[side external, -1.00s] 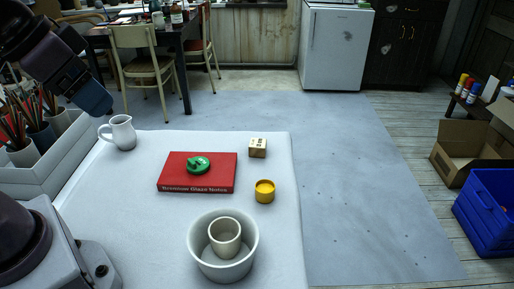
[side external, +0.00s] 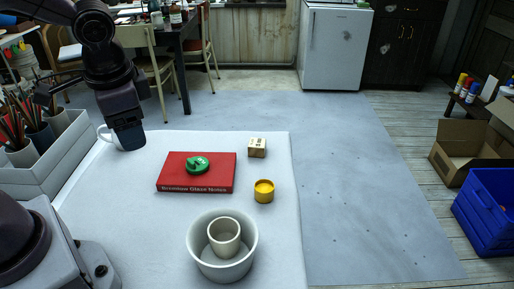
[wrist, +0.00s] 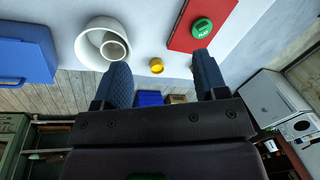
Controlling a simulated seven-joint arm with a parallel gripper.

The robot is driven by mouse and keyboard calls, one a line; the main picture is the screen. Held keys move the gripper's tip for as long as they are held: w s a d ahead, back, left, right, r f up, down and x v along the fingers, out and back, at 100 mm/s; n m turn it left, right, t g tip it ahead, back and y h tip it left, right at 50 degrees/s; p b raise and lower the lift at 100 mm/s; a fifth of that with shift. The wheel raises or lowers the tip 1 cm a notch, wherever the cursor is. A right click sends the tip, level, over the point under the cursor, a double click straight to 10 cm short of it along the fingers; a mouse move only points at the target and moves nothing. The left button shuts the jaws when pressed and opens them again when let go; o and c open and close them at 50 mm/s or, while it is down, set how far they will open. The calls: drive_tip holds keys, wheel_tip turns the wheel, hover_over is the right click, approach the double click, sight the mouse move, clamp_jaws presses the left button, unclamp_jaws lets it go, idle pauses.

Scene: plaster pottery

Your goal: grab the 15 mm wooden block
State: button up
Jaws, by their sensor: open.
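The wooden block (side external: 257,148) is a small light-wood cube with dark marks on its faces. It sits on the white table near the far right edge, behind the yellow jar. My gripper (side external: 129,138) is above the table's far left part, in front of the white pitcher, well to the left of the block. In the wrist view its two blue fingers (wrist: 160,80) are wide apart with nothing between them.
A red book (side external: 172,180) with a green round object (side external: 198,165) on it lies between my gripper and the block. A yellow jar (side external: 264,191) stands near the block. A white bowl (side external: 194,247) holds a cup (side external: 224,238). The pitcher (side external: 104,133) is mostly hidden.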

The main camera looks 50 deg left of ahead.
drive_tip(key=w+a+f+m+g+y, duration=0.1)
drive_tip(key=w+a+f+m+y, duration=0.2)
drive_tip(key=w+f+m+y, duration=0.35)
drive_tip(key=m+t+y, duration=0.1)
drive_tip(key=m+t, duration=0.7)
drive_tip(key=m, duration=0.8)
approach(256, 149)
drive_tip(key=shift+n, duration=0.25)
drive_tip(key=s, duration=0.2)
drive_tip(key=s+a+f, duration=0.1)
drive_tip(key=s, duration=0.2)
drive_tip(key=s+a, duration=0.1)
drive_tip(key=s, duration=0.1)
drive_tip(key=shift+s+f, duration=0.15)
drive_tip(key=shift+s, duration=0.05)
drive_tip(key=w+m, duration=0.1)
drive_tip(key=w+d+m+t, duration=0.1)
drive_tip(key=w+d+r+m+t+h, duration=0.1)
drive_tip(key=w, duration=0.1)
drive_tip(key=shift+d, duration=0.15)
drive_tip(key=shift+t, duration=0.3)
drive_tip(key=x, duration=1.2)
drive_tip(key=shift+w+f, duration=0.15)
drive_tip(key=shift+w, duration=0.15)
drive_tip(key=c, duration=0.7)
